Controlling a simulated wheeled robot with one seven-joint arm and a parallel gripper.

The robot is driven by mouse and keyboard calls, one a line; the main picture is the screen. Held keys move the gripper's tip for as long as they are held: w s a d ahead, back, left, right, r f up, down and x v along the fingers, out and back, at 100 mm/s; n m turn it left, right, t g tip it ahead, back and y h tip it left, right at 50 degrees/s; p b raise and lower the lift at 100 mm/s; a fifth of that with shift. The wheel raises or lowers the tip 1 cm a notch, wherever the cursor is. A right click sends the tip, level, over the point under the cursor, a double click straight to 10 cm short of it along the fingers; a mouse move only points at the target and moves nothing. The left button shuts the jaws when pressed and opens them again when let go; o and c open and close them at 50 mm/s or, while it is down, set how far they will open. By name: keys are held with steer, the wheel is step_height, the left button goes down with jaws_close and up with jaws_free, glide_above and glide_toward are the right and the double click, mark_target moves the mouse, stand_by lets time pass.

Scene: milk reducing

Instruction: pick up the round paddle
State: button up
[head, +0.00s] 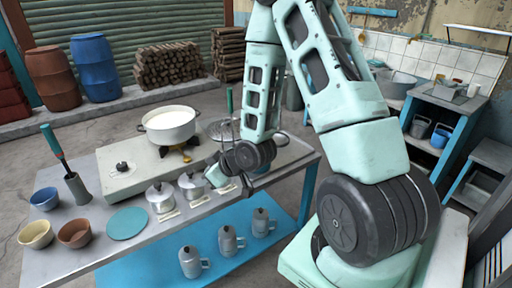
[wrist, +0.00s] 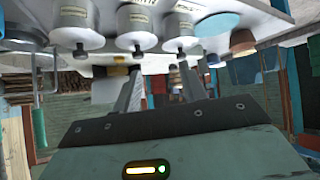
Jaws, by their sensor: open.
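A tool with an upright green handle (head: 229,100) stands at the far side of the table, partly behind my arm. What may be the same handle shows at the left of the wrist view (wrist: 38,126). A second tool with a teal handle (head: 54,146) leans in a grey cylindrical holder (head: 77,188) at the table's left. A flat round teal disc (head: 127,224) lies near the front edge. I cannot tell which of these is the round paddle. My gripper (head: 248,184) is over the table's right part, apart from these; its fingers (wrist: 158,82) are open and empty.
A white pot (head: 168,124) sits on the stove (head: 125,165). Several lidded metal canisters (head: 160,196) stand along the table near my gripper. Bowls (head: 74,233) are at the left end. More canisters (head: 192,262) stand on the blue lower shelf.

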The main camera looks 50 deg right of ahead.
steer(key=s+d+r+m+t+h+p, duration=0.25)
steer(key=s+d+m+h, duration=0.2)
steer(key=d, duration=0.65)
steer(key=s+d+r+m+t+h+p, duration=0.2)
steer(key=s+d+r+m+t+h, duration=0.15)
steer(key=s+d+h, duration=0.45)
steer(key=w+d+y+b, duration=0.1)
steer(key=w+d+b, duration=0.2)
steer(key=w+b, duration=0.2)
steer(key=w+d+f+y+b, duration=0.1)
steer(key=w+d+b, duration=0.2)
steer(key=b, duration=0.9)
steer(key=shift+w+m+t+b, duration=0.3)
steer(key=shift+w+m, duration=0.1)
steer(key=shift+w, duration=0.85)
steer(key=b, duration=0.2)
steer(key=shift+w+y+b, duration=0.15)
steer(key=shift+y+b, duration=0.1)
steer(key=shift+b, duration=0.15)
